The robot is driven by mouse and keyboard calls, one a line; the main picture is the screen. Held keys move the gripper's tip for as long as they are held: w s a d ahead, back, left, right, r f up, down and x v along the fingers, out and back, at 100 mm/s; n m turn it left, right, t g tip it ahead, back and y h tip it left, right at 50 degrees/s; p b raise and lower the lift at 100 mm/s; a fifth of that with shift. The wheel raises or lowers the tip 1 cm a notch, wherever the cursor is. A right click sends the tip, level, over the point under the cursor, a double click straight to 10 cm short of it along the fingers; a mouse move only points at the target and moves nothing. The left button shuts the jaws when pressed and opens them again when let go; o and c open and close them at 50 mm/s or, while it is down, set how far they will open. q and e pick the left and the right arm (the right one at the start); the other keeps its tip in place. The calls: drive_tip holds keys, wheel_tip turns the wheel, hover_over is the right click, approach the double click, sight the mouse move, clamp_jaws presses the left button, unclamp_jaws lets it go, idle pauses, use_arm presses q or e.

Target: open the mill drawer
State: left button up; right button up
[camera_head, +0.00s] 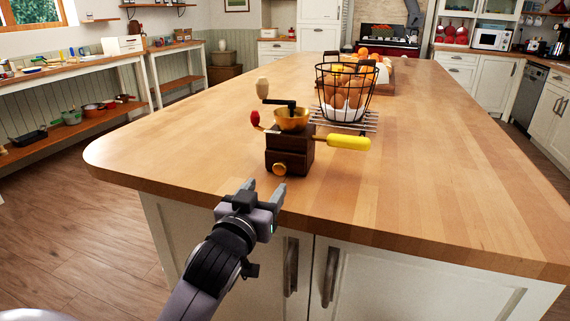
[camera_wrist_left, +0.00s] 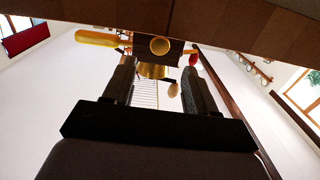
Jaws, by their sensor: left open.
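The coffee mill (camera_head: 302,158) stands upright near the front edge of the island, with a dark wooden body, a brass bowl (camera_head: 292,121) and a crank on top. A round brass knob (camera_head: 279,169) sits low on its front face, where the drawer front is; I see no gap around it. My left gripper (camera_head: 264,187) is open and empty, in front of the mill and short of the knob. In the left wrist view the picture is upside down, and the knob (camera_wrist_left: 159,46) shows beyond and between the two fingers (camera_wrist_left: 160,78). My right gripper is not in view.
A wire basket of eggs (camera_head: 345,92) stands behind the mill on a wire rack. A yellow handle (camera_head: 349,142) sticks out to the right of the mill, and a red knob (camera_head: 255,118) to its left. The island's wooden top (camera_head: 440,180) is clear on the right.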

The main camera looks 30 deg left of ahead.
sight(278, 169)
use_arm(q)
drive_tip(key=shift+x, duration=0.8)
drive_tip(key=x, duration=0.4)
drive_tip(key=shift+w+r, duration=0.1)
drive_tip(key=shift+x, duration=0.9)
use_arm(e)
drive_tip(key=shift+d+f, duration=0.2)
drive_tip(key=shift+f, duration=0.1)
